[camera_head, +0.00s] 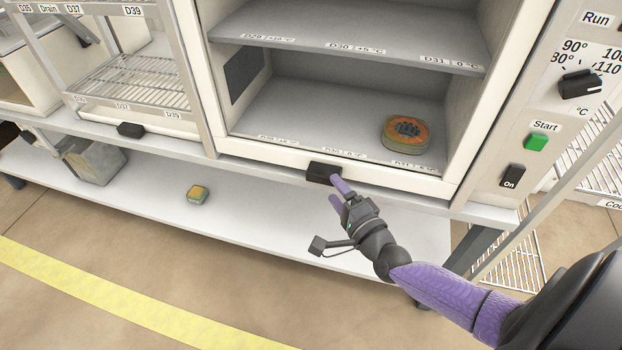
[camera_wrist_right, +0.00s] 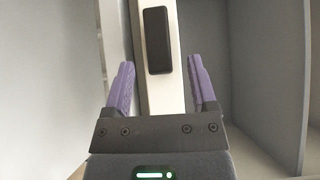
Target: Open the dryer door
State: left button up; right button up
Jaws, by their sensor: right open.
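The dryer (camera_head: 447,187) is a white cabinet with a grey shelf inside; its interior shows through the front. Its lower front bar carries a black handle (camera_head: 323,173). In the right wrist view the handle (camera_wrist_right: 157,40) lies along the pale bar, ahead of and between the finger lines. My right gripper (camera_head: 339,192), with purple fingers, is open right by the handle, just below and to its right in the head view. The fingers (camera_wrist_right: 160,85) have nothing between them but the bar's view; whether they touch it I cannot tell. My left gripper is not in view.
A control panel with a knob (camera_head: 579,86), green Start button (camera_head: 536,141) and black On switch (camera_head: 512,177) stands right. An orange-topped container (camera_head: 406,132) sits inside the dryer. A small container (camera_head: 197,194) lies on the lower shelf (camera_head: 255,225). A wire-shelf cabinet (camera_head: 130,80) is left.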

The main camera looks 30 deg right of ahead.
aim_at(328, 183)
jog(key=w, duration=0.2)
jog(key=w+b, duration=0.1)
jog(key=w, duration=0.2)
jog(key=shift+w+d+b, duration=0.25)
jog(key=shift+w+b, duration=0.05)
jog(key=shift+c, duration=0.3)
jog(key=shift+f, duration=0.1)
grip_shut()
dwell(0.6)
